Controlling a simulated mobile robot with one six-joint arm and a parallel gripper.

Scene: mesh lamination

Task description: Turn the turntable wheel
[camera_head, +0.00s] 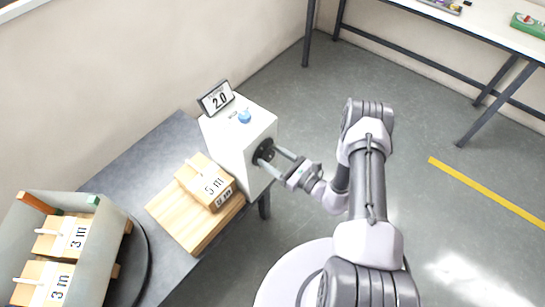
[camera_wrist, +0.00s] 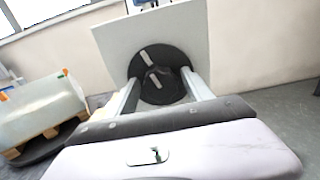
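A black round wheel (camera_wrist: 150,92) is mounted on the side face of a white box (camera_head: 227,140). It also shows in the head view (camera_head: 265,149), partly covered by a finger. A raised dark bar and light marks show on its face. My gripper (camera_head: 274,158) points at the wheel. Its two pale fingers stand wide apart in the wrist view (camera_wrist: 160,92), one either side of the wheel's middle. The dark round turntable (camera_head: 139,262) is at the left, under a grey-walled container.
The container (camera_head: 105,245) holds blocks marked 3 m.

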